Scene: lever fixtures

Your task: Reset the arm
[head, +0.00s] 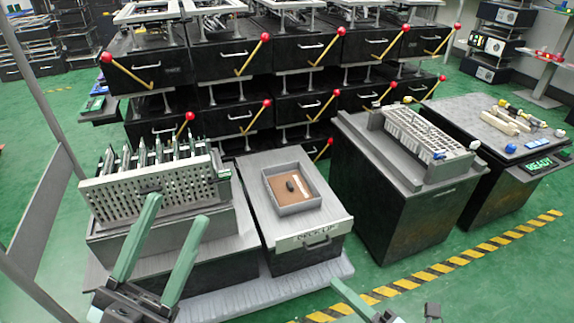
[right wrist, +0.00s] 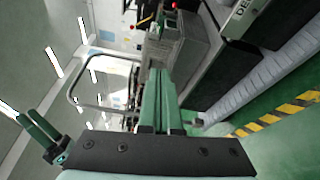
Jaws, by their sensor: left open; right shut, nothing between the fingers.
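Several yellow levers with red ball knobs are fixed to the black drawer units at the back; one is the lever (head: 252,56) in the upper row, and another slants at the far left (head: 128,73). All stand well beyond my grippers. My left gripper (head: 179,207) is open and empty at the lower left, in front of the perforated metal fixture (head: 150,190). It also shows at the left of the right wrist view (right wrist: 30,120). My right gripper (right wrist: 158,73) has its green fingers together with nothing between them; part of it shows at the bottom of the head view (head: 345,292).
A grey tray (head: 270,183) with a small dark object sits on the middle cabinet, which has a lettered front label (head: 314,233). A slotted fixture (head: 425,133) tops the cabinet to its right. A green READY display (head: 540,165) is at the far right.

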